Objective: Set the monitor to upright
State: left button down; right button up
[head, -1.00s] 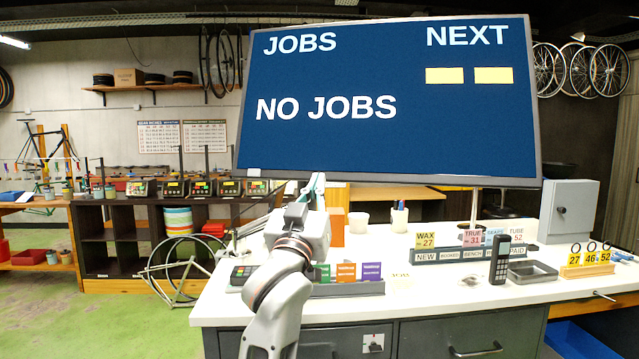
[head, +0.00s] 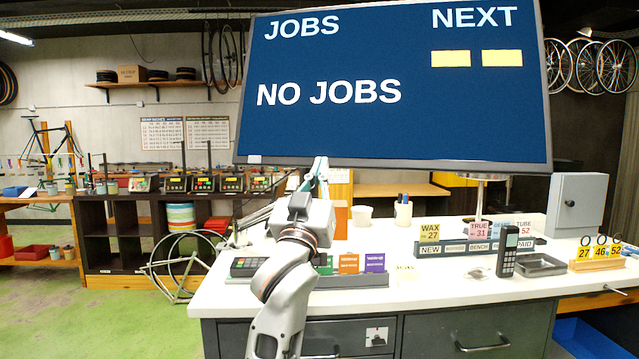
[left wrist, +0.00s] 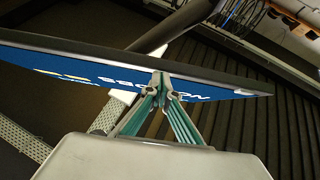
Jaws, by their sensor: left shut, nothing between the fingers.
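The monitor (head: 395,125) is wide, with a blue screen reading "JOBS", "NEXT" and "NO JOBS". It stands on a thin post (head: 477,195) above the counter. In the head view its lower edge slopes slightly down to the right. My left gripper (head: 319,163) is at the monitor's lower edge, left of its middle. In the left wrist view the closed fingertips (left wrist: 160,88) overlap the frame edge of the monitor (left wrist: 215,84); I cannot tell whether they touch it. They hold nothing. My right gripper is not in view.
The white counter (head: 420,290) below carries a card terminal (head: 246,266), sign racks, cups, a black handset (head: 507,252) and a grey tray (head: 541,265). A grey cabinet (head: 577,205) stands at the right. Open green floor (head: 100,315) lies to the left.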

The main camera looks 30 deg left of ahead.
pick_arm(q)
jog(key=w+a+f+t+b, duration=0.1)
jog(key=w+f+b, duration=0.1)
jog(key=w, duration=0.4)
jog(key=shift+w+a+f+t+b, duration=0.25)
jog(key=shift+a+t+b, duration=0.05)
jog(key=shift+a+b, duration=0.1)
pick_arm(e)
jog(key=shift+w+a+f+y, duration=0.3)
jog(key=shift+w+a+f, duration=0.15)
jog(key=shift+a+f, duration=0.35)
pick_arm(q)
jog(key=shift+s, duration=0.1)
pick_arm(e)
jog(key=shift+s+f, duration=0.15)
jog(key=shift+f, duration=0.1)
